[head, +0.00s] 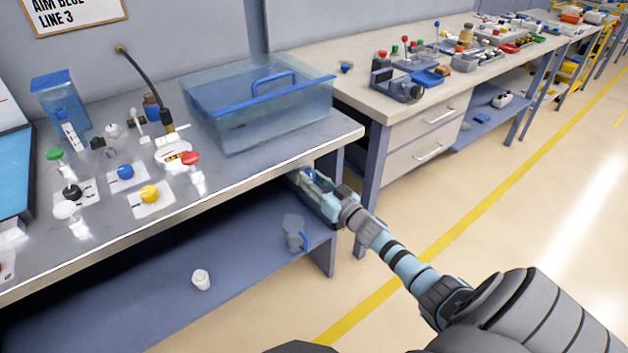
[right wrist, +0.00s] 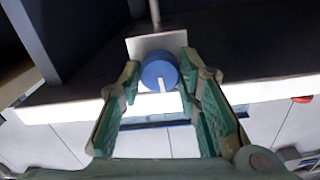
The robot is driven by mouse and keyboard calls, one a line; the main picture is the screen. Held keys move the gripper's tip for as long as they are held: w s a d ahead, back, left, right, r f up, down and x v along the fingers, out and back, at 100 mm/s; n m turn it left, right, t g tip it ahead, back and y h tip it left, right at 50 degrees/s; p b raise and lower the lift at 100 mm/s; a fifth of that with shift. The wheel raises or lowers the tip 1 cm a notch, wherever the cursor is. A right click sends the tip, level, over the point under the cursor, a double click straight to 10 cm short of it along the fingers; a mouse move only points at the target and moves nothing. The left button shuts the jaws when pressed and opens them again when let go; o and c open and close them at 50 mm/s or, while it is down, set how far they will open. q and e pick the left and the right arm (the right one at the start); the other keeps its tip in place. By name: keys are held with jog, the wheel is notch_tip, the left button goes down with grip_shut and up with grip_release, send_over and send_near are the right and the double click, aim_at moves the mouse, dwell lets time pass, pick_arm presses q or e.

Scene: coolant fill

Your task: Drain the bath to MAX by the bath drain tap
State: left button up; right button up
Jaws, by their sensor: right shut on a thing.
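The bath (head: 262,122) is a clear, blue-tinted tank with a blue handle on top, at the right end of the bench. I cannot read a MAX mark or make out the liquid level. My right gripper (head: 303,178) is at the bench's front edge, below the bath's right part. In the right wrist view, its green fingers (right wrist: 164,78) are shut on a round blue knob, the bath drain tap (right wrist: 158,68). The knob has a white mark pointing down in that picture and sits before a pale plate. In the head view the gripper hides the tap. My left gripper is out of view.
A blue-tinted jug (head: 294,234) and a white cup (head: 201,280) stand on the lower shelf (head: 130,300). Green, black, blue, yellow and red-topped items crowd the bench left of the bath. A second bench (head: 330,58) stands at the right. The floor beside it is clear.

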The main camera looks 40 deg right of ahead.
jog(key=shift+f+n, duration=0.1)
jog(key=shift+n, duration=2.5)
jog(key=o, duration=1.1)
jog(key=shift+o, duration=0.2)
jog(key=shift+s, duration=0.15)
jog(key=s, duration=1.1)
jog(key=shift+s+a, duration=0.15)
jog(key=shift+s, duration=0.25)
